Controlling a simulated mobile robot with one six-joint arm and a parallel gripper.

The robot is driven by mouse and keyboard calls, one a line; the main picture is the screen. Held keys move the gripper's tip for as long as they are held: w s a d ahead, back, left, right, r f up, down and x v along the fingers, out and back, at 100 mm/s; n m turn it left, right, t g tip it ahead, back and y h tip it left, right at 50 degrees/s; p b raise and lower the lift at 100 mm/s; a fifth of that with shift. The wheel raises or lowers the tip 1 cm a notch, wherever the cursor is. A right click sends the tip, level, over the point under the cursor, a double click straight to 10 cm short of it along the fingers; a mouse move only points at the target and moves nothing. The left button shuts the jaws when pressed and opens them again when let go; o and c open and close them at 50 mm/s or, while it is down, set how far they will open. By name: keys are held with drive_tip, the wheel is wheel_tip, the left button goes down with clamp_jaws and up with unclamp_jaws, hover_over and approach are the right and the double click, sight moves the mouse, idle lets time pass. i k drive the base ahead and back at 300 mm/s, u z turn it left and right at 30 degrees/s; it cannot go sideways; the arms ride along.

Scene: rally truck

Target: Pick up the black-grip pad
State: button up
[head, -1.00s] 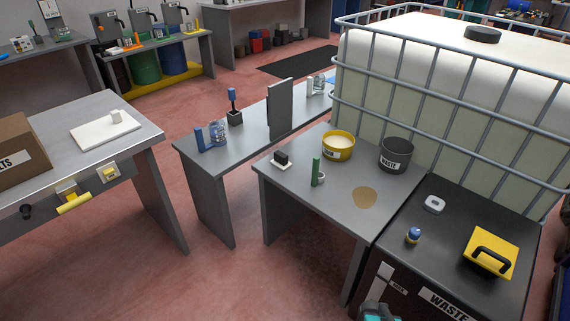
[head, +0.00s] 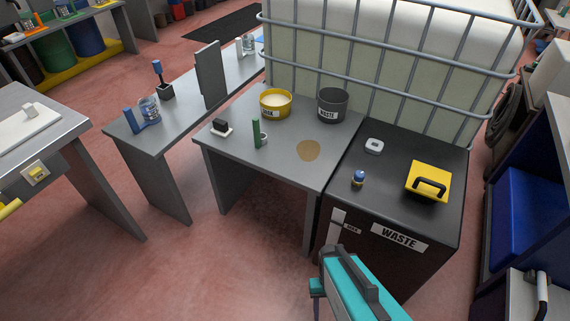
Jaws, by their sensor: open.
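The black-grip pad (head: 221,128) is a small white pad with a black block on top. It lies flat near the left front edge of the grey table (head: 285,175) in the head view. Nothing covers it. A teal and dark grey part of my own arm shows at the bottom centre, well to the right of the pad and apart from it. I cannot make out my gripper's fingers in this view.
A green upright piece (head: 256,134) stands just right of the pad. A yellow tub (head: 276,104) and a grey waste tub (head: 333,106) stand behind. A brown patch (head: 308,150) marks the tabletop. The black waste cabinet (head: 395,215) adjoins on the right. Red floor is clear in front.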

sight(220, 127)
drive_tip(key=u, duration=0.65)
drive_tip(key=i, duration=0.85)
drive_tip(key=u, duration=4.75)
drive_tip(key=i, duration=0.15)
drive_tip(key=z, duration=3.05)
